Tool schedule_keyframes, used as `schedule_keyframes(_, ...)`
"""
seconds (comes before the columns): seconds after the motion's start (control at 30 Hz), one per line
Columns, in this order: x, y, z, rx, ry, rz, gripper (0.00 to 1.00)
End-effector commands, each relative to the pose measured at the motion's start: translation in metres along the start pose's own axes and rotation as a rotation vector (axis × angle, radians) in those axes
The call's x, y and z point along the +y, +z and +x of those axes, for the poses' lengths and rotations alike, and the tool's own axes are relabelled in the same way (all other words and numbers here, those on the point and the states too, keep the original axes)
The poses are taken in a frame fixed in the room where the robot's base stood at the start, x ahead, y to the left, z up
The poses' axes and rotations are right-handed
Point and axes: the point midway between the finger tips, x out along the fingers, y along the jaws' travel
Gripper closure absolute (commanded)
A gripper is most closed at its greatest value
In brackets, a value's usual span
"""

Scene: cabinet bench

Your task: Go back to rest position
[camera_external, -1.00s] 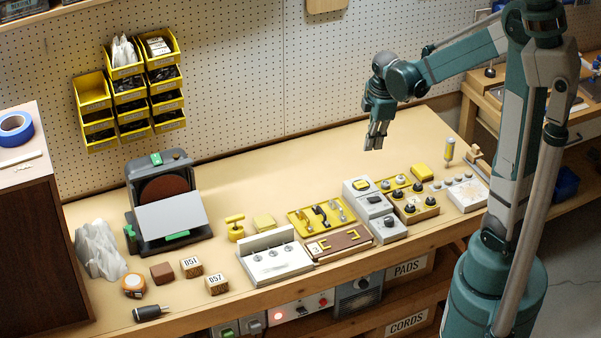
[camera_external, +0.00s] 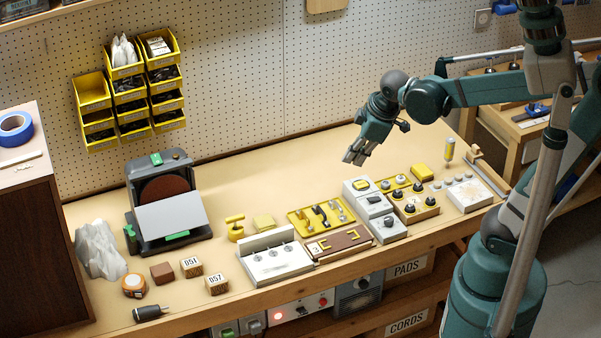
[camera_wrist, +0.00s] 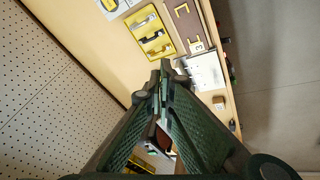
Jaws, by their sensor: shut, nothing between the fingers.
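My gripper (camera_external: 354,158) is in the air above the bench (camera_external: 245,188), over its back right part, and points down and to the left in the external view. It is shut and empty. In the wrist view my gripper's fingers (camera_wrist: 161,68) meet at their tips near the middle of the picture. It touches nothing.
A sander (camera_external: 143,195) and wooden blocks (camera_external: 217,285) stand left. Yellow bins (camera_external: 92,95) hang on the pegboard. The back middle of the bench is clear.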

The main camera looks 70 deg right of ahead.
Motion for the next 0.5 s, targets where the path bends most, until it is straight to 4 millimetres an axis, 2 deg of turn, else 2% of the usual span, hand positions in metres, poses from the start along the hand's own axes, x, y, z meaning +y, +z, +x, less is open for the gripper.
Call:
schedule_keyframes(0.1,-0.023,-0.003,-0.01,0.035,0.001,0.037,1.0)
schedule_keyframes(0.5,-0.089,-0.006,-0.04,0.154,-0.018,0.184,1.0)
